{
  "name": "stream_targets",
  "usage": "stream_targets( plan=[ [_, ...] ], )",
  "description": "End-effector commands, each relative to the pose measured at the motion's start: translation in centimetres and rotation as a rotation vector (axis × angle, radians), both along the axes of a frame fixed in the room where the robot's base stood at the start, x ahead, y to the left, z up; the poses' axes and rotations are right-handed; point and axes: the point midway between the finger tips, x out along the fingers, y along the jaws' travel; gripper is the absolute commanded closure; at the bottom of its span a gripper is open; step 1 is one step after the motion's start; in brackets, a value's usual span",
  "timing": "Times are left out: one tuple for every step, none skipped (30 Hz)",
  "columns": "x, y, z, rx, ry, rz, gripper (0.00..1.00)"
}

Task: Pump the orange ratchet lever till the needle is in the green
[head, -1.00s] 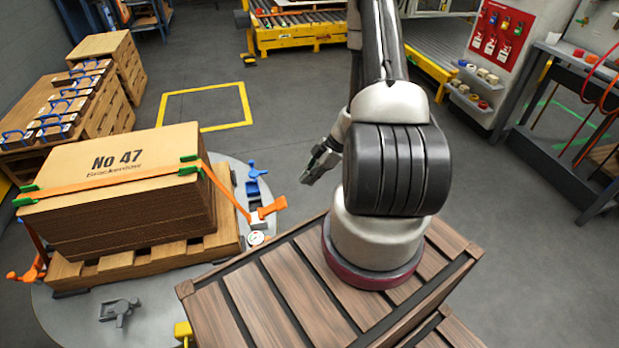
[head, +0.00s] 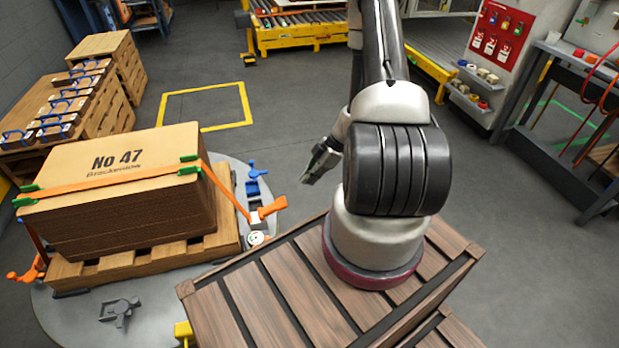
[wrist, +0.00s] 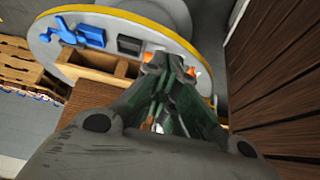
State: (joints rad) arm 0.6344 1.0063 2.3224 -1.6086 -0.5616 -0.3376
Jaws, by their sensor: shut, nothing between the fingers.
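The orange ratchet lever (head: 271,207) stands at the right end of the orange strap, beside the pallet on the round grey table. A small white round gauge (head: 256,238) sits just below it; its needle is too small to read. My gripper (head: 318,168) is in the air to the right of and above the lever, apart from it, with its fingers shut and empty. In the wrist view my gripper (wrist: 170,65) covers most of the middle, and bits of orange show (wrist: 204,79) behind the fingertips.
The strapped brown stack (head: 130,215) marked No 47 rests on a wooden pallet (head: 150,262). A blue clamp (head: 254,179) stands behind the lever. A grey clamp (head: 119,310) lies on the round table (head: 75,325). The slatted wooden crate (head: 265,300) is at the front.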

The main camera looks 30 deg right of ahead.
Motion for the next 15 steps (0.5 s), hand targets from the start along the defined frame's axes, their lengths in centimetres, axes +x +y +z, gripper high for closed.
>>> stream_targets(
  plan=[
    [0.0,0.0,0.0,-0.001,0.000,0.000,0.91],
    [0.1,0.1,0.0,-0.004,0.000,0.002,0.85],
    [0.4,0.2,-0.1,-0.013,0.001,0.003,0.78],
    [0.7,0.4,-0.1,-0.025,0.002,0.006,0.73],
    [1.1,0.6,-0.2,-0.040,0.002,0.006,0.67],
    [1.8,1.0,-0.3,-0.069,0.005,0.010,0.60],
    [2.4,1.4,-0.3,-0.094,0.008,0.011,0.54],
    [3.1,1.9,-0.4,-0.125,0.011,0.014,0.49],
    [4.0,2.7,-0.5,-0.168,0.016,0.016,0.42],
    [4.7,3.5,-0.5,-0.202,0.020,0.018,0.36],
    [5.2,4.3,-0.4,-0.237,0.025,0.020,0.31],
    [5.9,5.5,-0.3,-0.283,0.031,0.020,0.23],
    [6.2,6.4,-0.2,-0.315,0.037,0.020,0.18],
    [6.4,7.5,-0.1,-0.346,0.044,0.020,0.13],
    [6.6,8.9,0.2,-0.384,0.053,0.020,0.05]
  ],
)
